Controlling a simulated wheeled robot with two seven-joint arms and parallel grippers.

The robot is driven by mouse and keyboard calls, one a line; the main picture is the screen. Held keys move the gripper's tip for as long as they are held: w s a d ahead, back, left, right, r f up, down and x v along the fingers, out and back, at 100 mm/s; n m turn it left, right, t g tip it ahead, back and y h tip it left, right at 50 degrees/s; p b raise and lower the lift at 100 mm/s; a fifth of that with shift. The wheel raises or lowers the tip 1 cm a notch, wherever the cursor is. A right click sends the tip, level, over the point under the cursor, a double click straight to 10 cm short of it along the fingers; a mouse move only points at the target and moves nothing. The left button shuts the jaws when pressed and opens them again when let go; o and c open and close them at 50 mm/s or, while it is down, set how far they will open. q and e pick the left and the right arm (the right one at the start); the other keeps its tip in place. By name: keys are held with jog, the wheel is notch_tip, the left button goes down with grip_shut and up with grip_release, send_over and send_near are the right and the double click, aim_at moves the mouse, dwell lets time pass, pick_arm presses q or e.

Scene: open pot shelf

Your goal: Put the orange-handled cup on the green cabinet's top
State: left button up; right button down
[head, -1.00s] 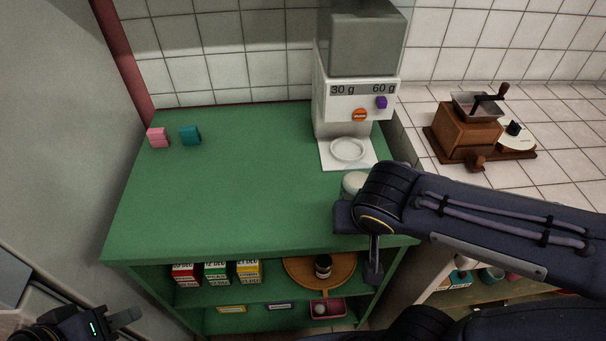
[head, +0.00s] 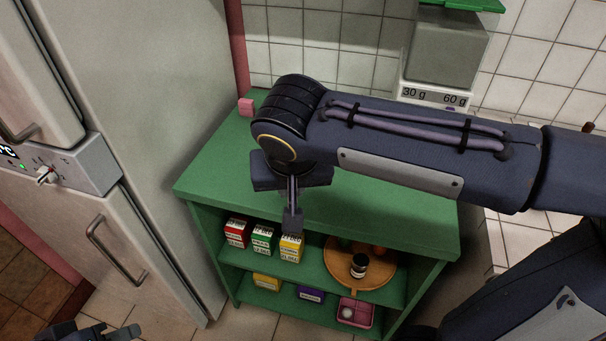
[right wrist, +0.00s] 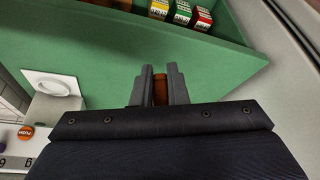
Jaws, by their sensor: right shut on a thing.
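The green cabinet (head: 390,220) stands in the middle of the head view, its top partly covered by my right arm. My right gripper (head: 292,222) hangs in front of the cabinet top's front part in that view. In the right wrist view my right gripper (right wrist: 160,88) is shut on a narrow orange-brown piece, the cup's handle (right wrist: 160,92). The cup's body is hidden in both views. The green top (right wrist: 100,60) lies beyond the fingers there. My left gripper (head: 105,333) is at the bottom left edge, only partly visible, and its opening is unclear.
A pink block (head: 246,106) sits at the top's back left. A dispenser (head: 440,60) stands at the back right; its white dish (right wrist: 50,84) shows in the wrist view. Tea boxes (head: 262,240) and a round wooden tray (head: 385,277) are on the shelf below. A fridge (head: 150,110) stands left.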

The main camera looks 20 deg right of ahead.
jog(key=w, duration=0.1)
jog(key=w+d+f, duration=0.2)
jog(key=w, duration=0.1)
jog(key=shift+w+f, duration=0.1)
send_over(300, 198)
jog(key=f, duration=0.3)
jog(key=s+f, duration=0.1)
jog(key=f, duration=0.1)
jog(key=shift+a+f, duration=0.2)
jog(key=shift+w+d+f, duration=0.1)
jog(key=shift+w+f, duration=0.15)
jog(key=shift+w+d+f+b, duration=0.15)
jog(key=shift+f+b, duration=0.4)
jog(key=shift+f, duration=1.15)
jog(key=shift+f, duration=0.1)
jog(key=shift+f, duration=0.15)
jog(key=c, duration=1.4)
grip_release()
jog(key=shift+c, duration=0.2)
